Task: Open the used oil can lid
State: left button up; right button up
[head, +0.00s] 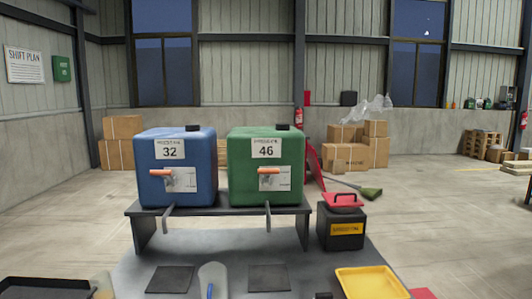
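The used oil can (341,242) is a black box with a yellow label on its front; the label text is too small to read surely. It stands right of the green tank, at the right end of the bench. Neither of my grippers is in the head view.
A blue tank (176,150) marked 32 and a green tank (266,150) marked 46 stand on a dark raised shelf (222,211), with orange-handled taps. In front are two dark mats (268,279), a pale jug (213,276), a yellow tray (371,285) and a black tray (45,289).

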aim_at(344, 200)
jog(key=l+u, duration=0.1)
jog(key=u, duration=0.3)
jog(key=i+l+u, duration=0.2)
jog(key=l+u, duration=0.2)
jog(key=l, duration=0.7)
jog(key=l+u, duration=0.4)
jog(key=l, duration=0.65)
